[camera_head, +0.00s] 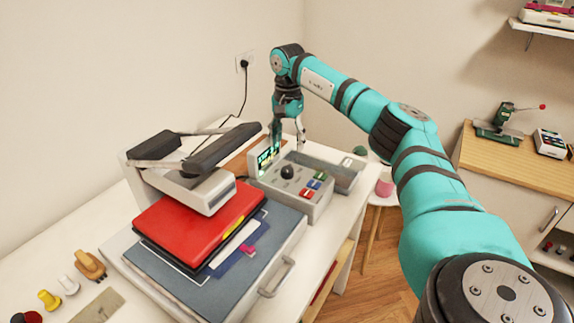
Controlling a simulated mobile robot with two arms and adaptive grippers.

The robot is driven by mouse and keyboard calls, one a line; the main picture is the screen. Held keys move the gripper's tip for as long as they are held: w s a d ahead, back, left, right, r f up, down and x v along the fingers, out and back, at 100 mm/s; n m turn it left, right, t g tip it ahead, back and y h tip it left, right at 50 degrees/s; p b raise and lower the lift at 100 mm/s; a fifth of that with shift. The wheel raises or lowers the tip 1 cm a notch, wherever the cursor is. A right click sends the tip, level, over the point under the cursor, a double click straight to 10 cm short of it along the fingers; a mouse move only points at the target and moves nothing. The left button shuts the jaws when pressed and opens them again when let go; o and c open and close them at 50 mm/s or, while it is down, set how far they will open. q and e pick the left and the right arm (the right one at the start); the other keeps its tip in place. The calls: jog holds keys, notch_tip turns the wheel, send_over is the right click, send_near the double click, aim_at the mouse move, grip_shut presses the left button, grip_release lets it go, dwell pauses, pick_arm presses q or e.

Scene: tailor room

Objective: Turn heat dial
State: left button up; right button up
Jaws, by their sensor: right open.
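The control box (318,203) stands on the white table, with a round black dial (287,171) on its top that looks like the heat dial. A small lit green screen (266,157) stands at the box's back left. Red, blue and green buttons (313,184) sit right of the dial. My right gripper (287,143) points down at the back of the box, above and behind the dial. It appears apart from the dial. Its fingers are spread and hold nothing; one fingertip overlaps the screen's edge. My left gripper is not in view.
A heat press (208,190) with a black handle stands left of the box, over a red folder (195,228) and papers on a grey base (240,280). A black cord (242,95) runs to a wall socket. A wooden-topped cabinet (510,170) stands at right.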

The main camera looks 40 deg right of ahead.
aim_at(287, 169)
notch_tip(287, 169, down, 6)
jog(key=shift+r+p, duration=0.15)
jog(key=shift+p, duration=0.35)
notch_tip(287, 169, down, 3)
jog(key=shift+f+p, duration=0.1)
jog(key=shift+p, duration=0.2)
jog(key=shift+f, duration=0.35)
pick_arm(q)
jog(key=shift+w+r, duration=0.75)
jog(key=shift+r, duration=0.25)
pick_arm(e)
jog(key=shift+c, duration=0.4)
jog(key=c, duration=1.1)
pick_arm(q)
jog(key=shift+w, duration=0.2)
pick_arm(e)
jog(key=shift+o, duration=0.2)
